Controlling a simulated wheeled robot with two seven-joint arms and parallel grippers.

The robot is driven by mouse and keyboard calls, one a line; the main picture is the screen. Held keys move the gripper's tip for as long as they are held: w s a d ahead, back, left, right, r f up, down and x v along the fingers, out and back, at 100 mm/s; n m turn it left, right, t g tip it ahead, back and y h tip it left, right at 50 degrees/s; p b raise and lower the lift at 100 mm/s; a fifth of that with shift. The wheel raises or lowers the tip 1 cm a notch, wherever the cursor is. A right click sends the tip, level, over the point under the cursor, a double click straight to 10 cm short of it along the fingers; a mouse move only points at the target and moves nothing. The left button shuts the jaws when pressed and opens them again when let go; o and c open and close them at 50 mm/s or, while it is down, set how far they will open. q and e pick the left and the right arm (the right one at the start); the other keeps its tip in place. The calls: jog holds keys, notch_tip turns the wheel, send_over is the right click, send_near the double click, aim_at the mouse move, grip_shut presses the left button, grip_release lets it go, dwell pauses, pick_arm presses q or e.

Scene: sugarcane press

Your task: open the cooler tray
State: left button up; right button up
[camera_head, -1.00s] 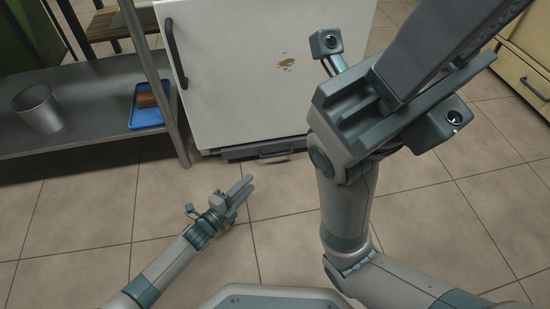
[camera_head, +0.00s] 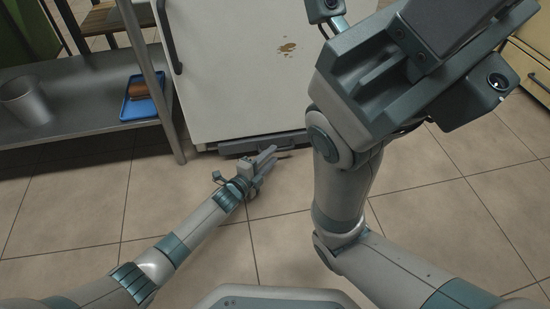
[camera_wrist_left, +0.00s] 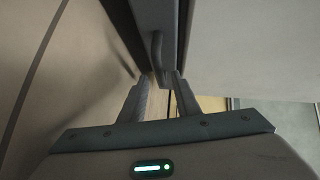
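The cooler (camera_head: 237,70) is a white box at the top of the head view. Its tray (camera_head: 228,148) is a dark grey strip low at its base and looks shut. In the left wrist view the tray front (camera_wrist_left: 150,14) carries a bar handle (camera_wrist_left: 157,52). My left gripper (camera_head: 272,155) is low at the tray front. In its wrist view the gripper (camera_wrist_left: 162,92) is open, with the handle just ahead, in line with the gap between the fingers. I cannot tell whether they touch. My right gripper (camera_head: 435,55) is large and close to the head camera; its fingertips are not clear.
A metal shelf (camera_head: 80,95) with a metal cup (camera_head: 24,98) and a blue tray (camera_head: 146,108) stands left of the cooler. A yellowish cabinet (camera_head: 535,62) is at the right. The tiled floor (camera_head: 440,205) in front is clear.

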pick_arm(q)
jog(key=shift+b+x, duration=0.7)
jog(key=shift+x, duration=0.85)
grip_shut()
